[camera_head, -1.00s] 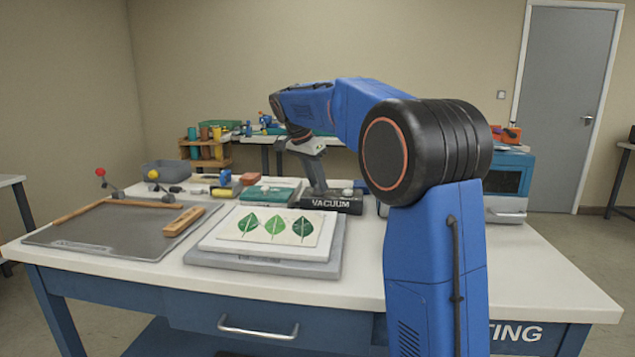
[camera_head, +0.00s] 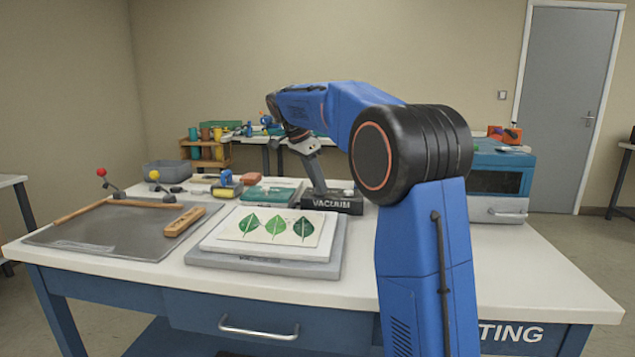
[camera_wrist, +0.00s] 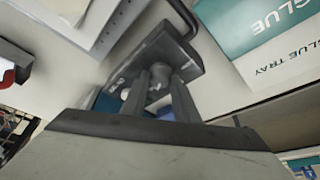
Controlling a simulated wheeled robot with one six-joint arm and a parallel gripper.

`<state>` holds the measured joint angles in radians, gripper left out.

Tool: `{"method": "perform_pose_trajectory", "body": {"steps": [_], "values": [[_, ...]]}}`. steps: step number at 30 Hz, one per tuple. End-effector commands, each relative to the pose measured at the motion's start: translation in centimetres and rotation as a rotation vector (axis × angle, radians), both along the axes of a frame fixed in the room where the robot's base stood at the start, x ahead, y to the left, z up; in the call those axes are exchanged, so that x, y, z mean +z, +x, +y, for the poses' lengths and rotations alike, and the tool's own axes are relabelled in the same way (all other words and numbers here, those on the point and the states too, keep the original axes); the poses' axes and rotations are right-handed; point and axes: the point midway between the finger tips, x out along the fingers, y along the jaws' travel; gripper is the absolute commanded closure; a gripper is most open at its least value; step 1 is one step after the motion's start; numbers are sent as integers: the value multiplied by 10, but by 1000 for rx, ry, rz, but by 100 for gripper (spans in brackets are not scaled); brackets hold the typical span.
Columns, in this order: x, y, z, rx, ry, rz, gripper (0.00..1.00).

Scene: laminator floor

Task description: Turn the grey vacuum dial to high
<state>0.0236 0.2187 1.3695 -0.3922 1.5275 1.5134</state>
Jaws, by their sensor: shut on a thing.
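The vacuum unit (camera_head: 336,204) is a dark box with white VACUUM lettering at the back of the white table. It also shows in the wrist view (camera_wrist: 187,52). The grey dial (camera_wrist: 158,88) sits on its top, between my gripper's fingers. My gripper (camera_wrist: 160,82) points down onto the unit and is shut on the dial. In the head view my gripper (camera_head: 318,188) reaches the top of the unit and hides the dial. The dial's setting cannot be read in either view.
A white board with three green leaves (camera_head: 270,228) lies in front of the unit. A green glue tray (camera_head: 268,193) stands beside it, left. A dark mat with a wooden bar (camera_head: 110,232) lies further left. A blue-fronted oven (camera_head: 498,180) stands at the right.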

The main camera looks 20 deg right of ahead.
Motion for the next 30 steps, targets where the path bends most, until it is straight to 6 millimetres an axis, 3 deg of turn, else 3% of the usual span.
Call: {"method": "perform_pose_trajectory", "body": {"steps": [1,3,16,30], "values": [[-2,0,1,0,1,3,66],[-1,0,0,0,1,2,55],[9,0,4,1,0,-1,55],[89,0,38,2,0,-1,55]]}}
